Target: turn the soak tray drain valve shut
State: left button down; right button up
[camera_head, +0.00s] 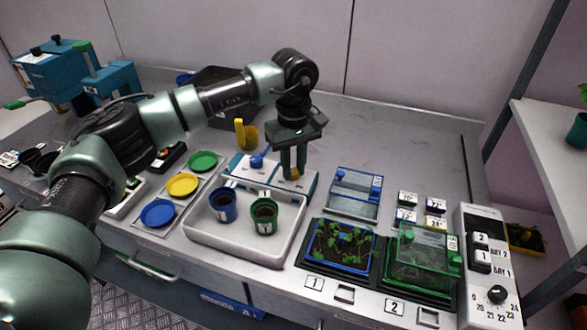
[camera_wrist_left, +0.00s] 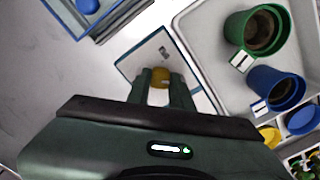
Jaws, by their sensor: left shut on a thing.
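The soak tray (camera_head: 190,232) is a white tray near the front of the bench, holding a blue pot (camera_head: 222,205) and a green pot (camera_head: 264,215). Behind it stands a white-and-blue valve block with a blue knob (camera_head: 257,160) on its left part and a yellow knob (camera_head: 293,175) on its right part. My left gripper (camera_head: 293,168) points down from above, its fingers shut on the yellow knob. In the left wrist view the yellow knob (camera_wrist_left: 160,75) sits between the fingertips (camera_wrist_left: 161,82). The fingers partly hide the knob, and I cannot read which way it is turned. My right gripper is not in view.
A clear blue-lidded box (camera_head: 353,194) stands right of the valve block. A seedling tray (camera_head: 340,247) and a green covered tray (camera_head: 424,262) are at the front. A control panel (camera_head: 490,262) is at the right. Coloured dishes (camera_head: 182,185) lie left. The bench behind is mostly clear.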

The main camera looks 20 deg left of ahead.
aim_at(294, 171)
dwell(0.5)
pick_arm(q)
jog(key=c, duration=1.3)
grip_release()
jog(key=shift+o, duration=0.2)
notch_tip(294, 171, up, 8)
jog(key=shift+b, duration=0.6)
